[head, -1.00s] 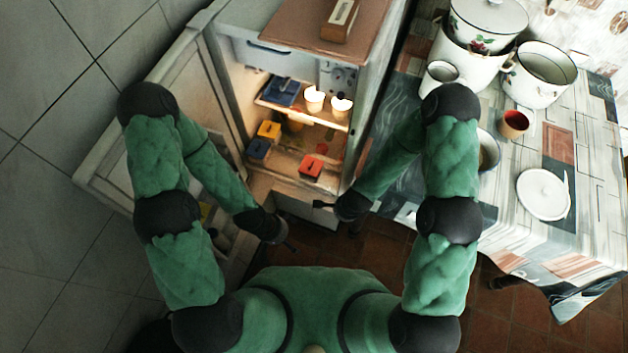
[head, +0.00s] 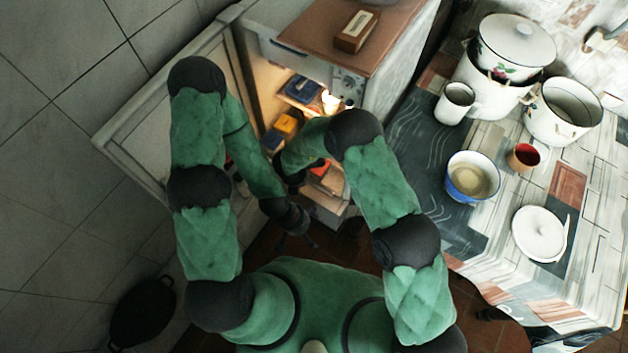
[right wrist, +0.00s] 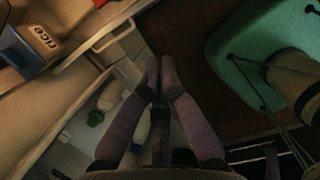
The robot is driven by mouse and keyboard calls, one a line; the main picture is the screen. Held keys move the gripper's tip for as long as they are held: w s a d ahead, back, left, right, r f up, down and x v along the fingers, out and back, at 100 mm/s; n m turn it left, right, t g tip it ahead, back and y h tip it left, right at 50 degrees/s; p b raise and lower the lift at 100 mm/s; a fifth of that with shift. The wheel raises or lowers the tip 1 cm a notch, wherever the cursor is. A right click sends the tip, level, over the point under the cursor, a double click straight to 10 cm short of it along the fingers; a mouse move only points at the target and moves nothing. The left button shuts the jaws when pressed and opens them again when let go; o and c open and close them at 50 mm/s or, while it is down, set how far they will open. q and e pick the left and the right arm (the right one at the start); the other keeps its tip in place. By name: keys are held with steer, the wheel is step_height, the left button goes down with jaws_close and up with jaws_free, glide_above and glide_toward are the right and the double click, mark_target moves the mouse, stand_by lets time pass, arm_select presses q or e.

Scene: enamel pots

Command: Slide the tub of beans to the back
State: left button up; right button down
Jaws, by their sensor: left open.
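Several small tubs stand inside the open fridge: a blue one (head: 302,90) on the upper shelf, with a yellow-orange one (head: 287,123), a blue one (head: 272,141) and a red one (head: 320,167) below. I cannot read their labels in the head view, so I cannot tell which holds beans. My left gripper (head: 297,245) is open and empty, below the fridge opening. My right gripper (right wrist: 159,62) has its fingertips together with nothing between them; in the head view it is largely hidden by my arm at the opening.
The fridge door (head: 150,125) stands open on the left. Bottles (right wrist: 110,96) stand low in the right wrist view, near a pale handle (right wrist: 113,36). A table (head: 500,215) on the right carries enamel pots, mugs and a lidded dish. A brown box (head: 357,30) lies on the fridge top.

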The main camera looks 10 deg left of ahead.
mark_target(317, 179)
steer(key=b+x, duration=0.1)
steer(key=x, duration=0.2)
steer(key=w+b+x, duration=0.1)
steer(key=b+x, duration=0.1)
steer(key=x, duration=0.2)
steer(key=w+b+x, duration=0.1)
steer(key=x, duration=0.2)
steer(key=shift+w+d, duration=0.3)
steer(key=shift+d, duration=0.1)
arm_select(q)
steer(key=shift+f+b, duration=0.35)
steer(key=shift+f, duration=2.05)
arm_select(e)
steer(key=shift+w+d, duration=0.2)
steer(key=shift+w, duration=0.4)
